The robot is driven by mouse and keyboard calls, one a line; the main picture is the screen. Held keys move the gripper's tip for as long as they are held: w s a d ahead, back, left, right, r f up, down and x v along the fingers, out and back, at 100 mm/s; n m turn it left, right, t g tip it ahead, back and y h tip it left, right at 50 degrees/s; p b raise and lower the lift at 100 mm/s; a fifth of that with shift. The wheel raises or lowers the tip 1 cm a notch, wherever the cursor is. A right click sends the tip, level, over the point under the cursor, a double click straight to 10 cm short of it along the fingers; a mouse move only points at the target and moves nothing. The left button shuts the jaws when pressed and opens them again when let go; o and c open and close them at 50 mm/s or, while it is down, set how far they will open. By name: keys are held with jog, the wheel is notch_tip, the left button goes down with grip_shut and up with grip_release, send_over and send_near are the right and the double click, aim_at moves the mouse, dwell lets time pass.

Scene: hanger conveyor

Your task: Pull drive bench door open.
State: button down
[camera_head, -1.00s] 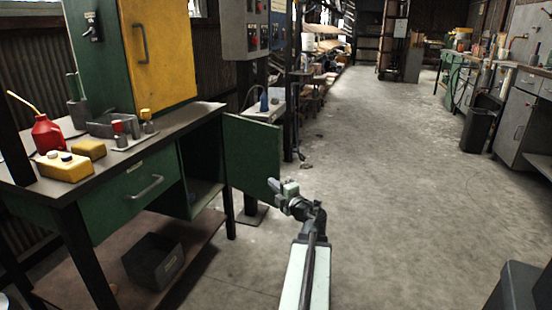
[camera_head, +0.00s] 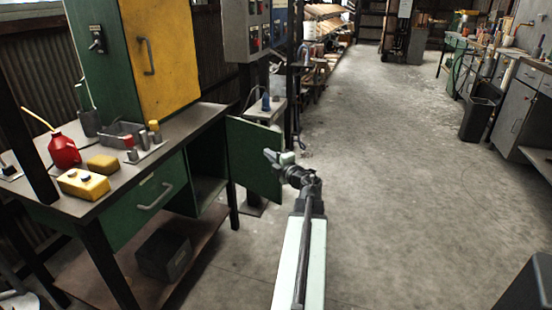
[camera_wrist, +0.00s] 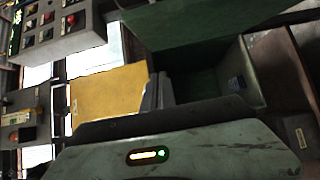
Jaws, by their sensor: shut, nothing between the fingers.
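The drive bench (camera_head: 195,122) stands at the left in the head view, with a green drawer front (camera_head: 145,197). Its green door (camera_head: 250,160) stands swung open at the bench's right end, showing the dark compartment (camera_head: 208,188). My gripper (camera_head: 271,156) is at the door's free right edge, overlapping its upper part in the picture. I cannot tell whether it touches the door. In the wrist view my gripper's dark fingers (camera_wrist: 156,92) are together and empty, with green panels behind them. No door handle is visible.
On the bench top are a red can (camera_head: 64,151), yellow boxes (camera_head: 83,184) and small metal parts. A dark bin (camera_head: 164,255) sits on the lower shelf. A control box post stands behind the door. The floor (camera_head: 400,170) to the right is clear.

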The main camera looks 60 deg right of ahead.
aim_at(273, 146)
jog(key=shift+w+d, duration=0.45)
jog(key=shift+d, duration=0.45)
jog(key=shift+w+d, duration=0.5)
jog(key=shift+d, duration=0.45)
jog(key=shift+w+d, duration=0.45)
jog(key=shift+d, duration=0.45)
jog(key=w+d, duration=0.1)
jog(key=d, duration=2.1)
jog(key=shift+w+d, duration=0.15)
jog(key=shift+d, duration=0.1)
